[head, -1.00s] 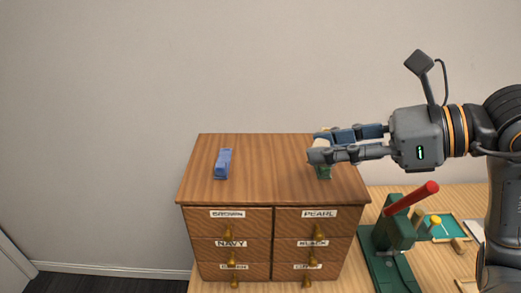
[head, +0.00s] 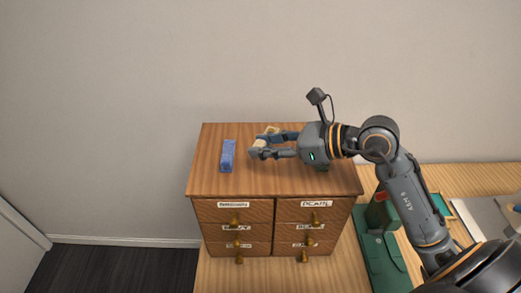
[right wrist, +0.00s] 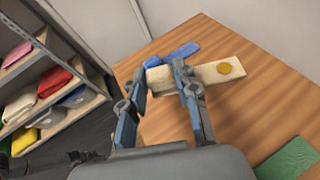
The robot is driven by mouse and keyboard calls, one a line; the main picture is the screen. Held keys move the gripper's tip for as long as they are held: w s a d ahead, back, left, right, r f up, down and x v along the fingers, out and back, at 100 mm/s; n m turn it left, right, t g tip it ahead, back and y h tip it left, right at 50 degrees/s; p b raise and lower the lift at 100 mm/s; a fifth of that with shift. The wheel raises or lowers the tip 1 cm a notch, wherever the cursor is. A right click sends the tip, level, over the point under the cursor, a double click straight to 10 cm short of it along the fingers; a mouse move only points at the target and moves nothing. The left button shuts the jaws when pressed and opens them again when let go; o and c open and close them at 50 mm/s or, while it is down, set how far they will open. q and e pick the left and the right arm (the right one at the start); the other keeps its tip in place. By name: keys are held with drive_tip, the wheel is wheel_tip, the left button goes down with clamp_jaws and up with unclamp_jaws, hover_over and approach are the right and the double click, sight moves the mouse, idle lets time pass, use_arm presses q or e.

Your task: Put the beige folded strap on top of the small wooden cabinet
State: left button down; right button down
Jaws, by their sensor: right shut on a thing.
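The beige folded strap (right wrist: 210,75) has a round gold spot near one end. It also shows in the head view (head: 270,131), partly hidden by my right gripper. My right gripper (head: 259,145) is shut on the strap, with a finger on each side of it in the right wrist view (right wrist: 165,84). It holds the strap over the middle of the top of the small wooden cabinet (head: 220,184). I cannot tell whether the strap touches the top. My left gripper is not in view.
A blue folded strap (head: 228,155) lies on the cabinet top, left of my gripper. A green folded piece (right wrist: 290,158) lies toward the right, mostly hidden under my arm in the head view. A green stand (head: 380,245) is on the table (head: 230,275). Shelves (right wrist: 60,105) hold colourful folded items.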

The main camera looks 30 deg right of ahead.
sight(260, 168)
drive_tip(key=shift+w+a+f, duration=0.15)
drive_tip(key=shift+w+f, duration=0.35)
drive_tip(key=shift+f, duration=0.1)
drive_tip(key=f+p, duration=0.1)
drive_tip(key=f, duration=0.2)
drive_tip(key=shift+w+a+p, duration=0.1)
drive_tip(key=shift+w+p, duration=0.25)
drive_tip(key=shift+p, duration=0.05)
drive_tip(key=shift+f, duration=0.4)
drive_tip(key=shift+s, duration=0.1)
drive_tip(key=shift+f, duration=0.25)
drive_tip(key=c, duration=1)
unclamp_jaws()
drive_tip(key=shift+r, duration=0.15)
